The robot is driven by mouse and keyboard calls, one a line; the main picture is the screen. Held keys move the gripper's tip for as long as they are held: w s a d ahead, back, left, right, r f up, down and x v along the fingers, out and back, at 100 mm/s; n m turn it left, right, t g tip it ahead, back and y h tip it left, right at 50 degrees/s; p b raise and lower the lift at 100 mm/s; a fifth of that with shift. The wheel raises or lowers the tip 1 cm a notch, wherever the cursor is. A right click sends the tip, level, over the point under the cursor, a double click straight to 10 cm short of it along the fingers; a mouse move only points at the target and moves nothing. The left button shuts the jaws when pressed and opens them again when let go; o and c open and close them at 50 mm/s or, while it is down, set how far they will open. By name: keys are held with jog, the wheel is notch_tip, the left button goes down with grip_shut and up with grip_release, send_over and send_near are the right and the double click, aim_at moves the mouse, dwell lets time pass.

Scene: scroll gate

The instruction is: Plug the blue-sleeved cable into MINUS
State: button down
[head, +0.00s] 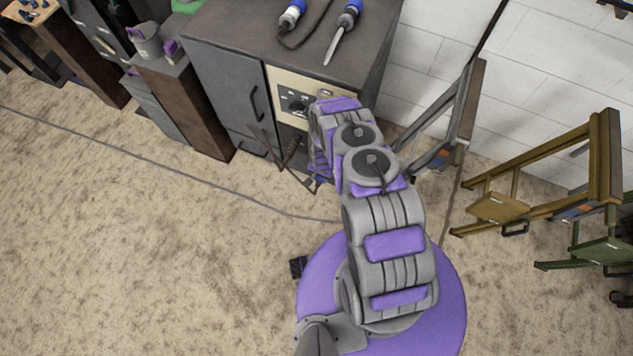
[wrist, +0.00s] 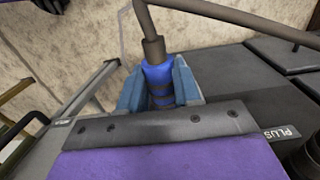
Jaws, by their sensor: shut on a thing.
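In the wrist view my gripper (wrist: 159,92) is shut on the blue-sleeved cable (wrist: 157,76), one blue-grey finger on each side of the sleeve. Its dark grey lead bends up and away to the right. Beyond my gripper is a dark panel (wrist: 225,72) with a PLUS label (wrist: 282,132) at the right. A small label (wrist: 63,121) at the left is partly cut off and hard to read. The cable's tip and any socket under it are hidden by my gripper. In the head view my arm hides my gripper.
A dark cabinet (head: 222,85) with a cream control panel (head: 290,98) stands ahead of my arm. Wooden trestles (head: 545,175) stand at the right. A thin cable (head: 165,165) crosses the open floor at the left.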

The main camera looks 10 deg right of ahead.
jog(key=shift+w+d, duration=0.2)
jog(key=shift+d, duration=0.1)
jog(key=shift+a, duration=0.8)
jog(key=shift+s+d+r, duration=0.1)
jog(key=shift+s+d, duration=0.1)
jog(key=shift+d, duration=0.75)
jog(key=shift+a, duration=0.55)
jog(key=shift+w+d, duration=0.1)
jog(key=shift+d, duration=0.2)
jog(key=shift+a, duration=0.3)
jog(key=shift+w+d+p, duration=0.1)
jog(key=shift+d+p, duration=0.1)
jog(key=shift+p, duration=0.1)
jog(key=shift+w+d, duration=0.1)
jog(key=shift+w, duration=0.1)
